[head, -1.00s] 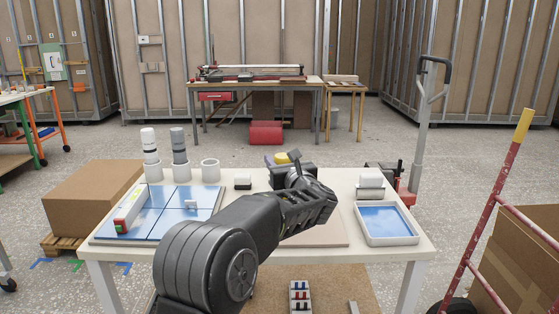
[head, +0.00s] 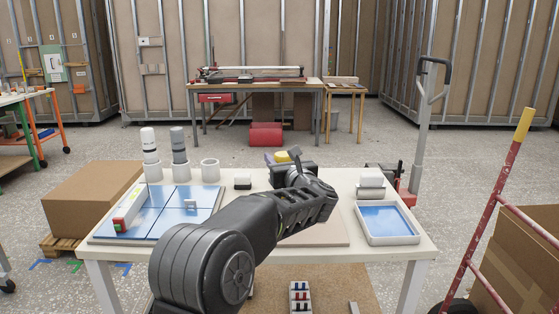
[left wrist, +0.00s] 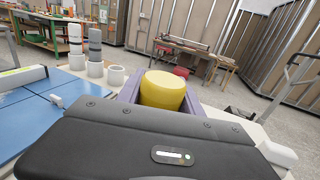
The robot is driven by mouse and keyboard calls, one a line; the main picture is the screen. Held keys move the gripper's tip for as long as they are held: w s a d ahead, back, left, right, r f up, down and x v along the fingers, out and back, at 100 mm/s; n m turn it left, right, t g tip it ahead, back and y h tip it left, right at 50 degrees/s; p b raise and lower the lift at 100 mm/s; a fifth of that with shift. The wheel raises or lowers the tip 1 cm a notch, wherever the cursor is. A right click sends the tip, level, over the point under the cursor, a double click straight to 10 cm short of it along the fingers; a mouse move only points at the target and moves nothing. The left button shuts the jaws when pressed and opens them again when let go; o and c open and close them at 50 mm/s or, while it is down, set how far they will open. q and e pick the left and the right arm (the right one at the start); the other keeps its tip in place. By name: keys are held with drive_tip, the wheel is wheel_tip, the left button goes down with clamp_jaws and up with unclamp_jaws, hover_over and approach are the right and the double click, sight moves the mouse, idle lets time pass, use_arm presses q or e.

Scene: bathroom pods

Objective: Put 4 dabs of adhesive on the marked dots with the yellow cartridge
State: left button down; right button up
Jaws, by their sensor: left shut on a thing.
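My left gripper (head: 288,160) is over the back middle of the white table, with its arm crossing from the lower front. It is shut on the yellow cartridge (head: 282,157). In the left wrist view, the rounded top of the yellow cartridge (left wrist: 162,90) shows between the purple-grey fingers; its lower part and nozzle are hidden behind the gripper body. A beige board (head: 325,237) lies on the table, mostly hidden behind my arm. I cannot make out the marked dots or any dabs. My right gripper is not in view.
A white cartridge (head: 149,145) and a grey cartridge (head: 179,145) stand in holders beside an empty holder (head: 210,169). Blue tiles (head: 165,220) lie at left.

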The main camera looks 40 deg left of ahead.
use_arm(q)
drive_tip(key=shift+b, duration=0.35)
drive_tip(key=shift+f+b, duration=0.85)
drive_tip(key=shift+b, duration=0.2)
idle(1.9)
drive_tip(key=shift+r, duration=0.1)
drive_tip(key=shift+r+p, duration=0.9)
drive_tip(key=shift+r, duration=1.15)
drive_tip(key=shift+a, duration=0.1)
